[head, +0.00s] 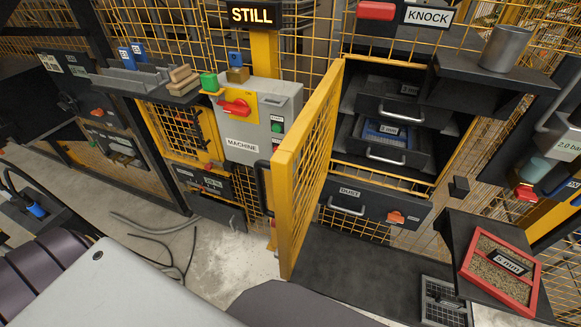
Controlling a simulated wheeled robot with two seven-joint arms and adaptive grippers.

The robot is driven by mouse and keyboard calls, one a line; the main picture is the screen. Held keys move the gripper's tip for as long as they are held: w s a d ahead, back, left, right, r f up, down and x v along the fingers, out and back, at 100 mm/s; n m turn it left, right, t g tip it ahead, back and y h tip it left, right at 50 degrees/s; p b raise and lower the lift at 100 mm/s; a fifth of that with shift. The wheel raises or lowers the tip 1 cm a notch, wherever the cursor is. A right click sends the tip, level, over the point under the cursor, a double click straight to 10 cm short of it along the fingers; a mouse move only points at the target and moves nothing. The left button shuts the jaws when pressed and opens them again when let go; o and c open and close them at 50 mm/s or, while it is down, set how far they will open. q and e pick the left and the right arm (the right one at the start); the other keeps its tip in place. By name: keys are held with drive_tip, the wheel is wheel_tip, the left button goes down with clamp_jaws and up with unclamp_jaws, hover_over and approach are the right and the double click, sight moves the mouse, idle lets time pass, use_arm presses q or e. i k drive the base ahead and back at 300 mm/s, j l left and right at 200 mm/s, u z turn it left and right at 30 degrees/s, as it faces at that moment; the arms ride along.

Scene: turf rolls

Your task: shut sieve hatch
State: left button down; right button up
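The sieve hatch (308,172) is a yellow-framed mesh door in the middle of the head view. It stands wide open, its near edge swung out towards me. A black handle (263,188) shows at its left side. The cabinet opening to its right is uncovered, showing an upper drawer (390,107) and a lower sieve drawer (386,152) with metal handles. The lower one carries a small label and a blue item. Neither of my grippers is in view.
A grey MACHINE control box (255,125) with a red switch stands left of the hatch. Below the opening are a DUST drawer (370,205) and a dark surface (350,275). A red-framed 5 mm sieve (500,270) lies at right. Hoses (165,235) lie on the floor. The sign (252,15) reads STILL.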

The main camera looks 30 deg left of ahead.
sight(281, 163)
drive_tip(key=j+z, duration=0.1)
drive_tip(key=j, duration=0.35)
drive_tip(key=k+j+z, duration=0.15)
drive_tip(key=j, duration=0.25)
drive_tip(key=j+z, duration=0.1)
drive_tip(key=j, duration=0.35)
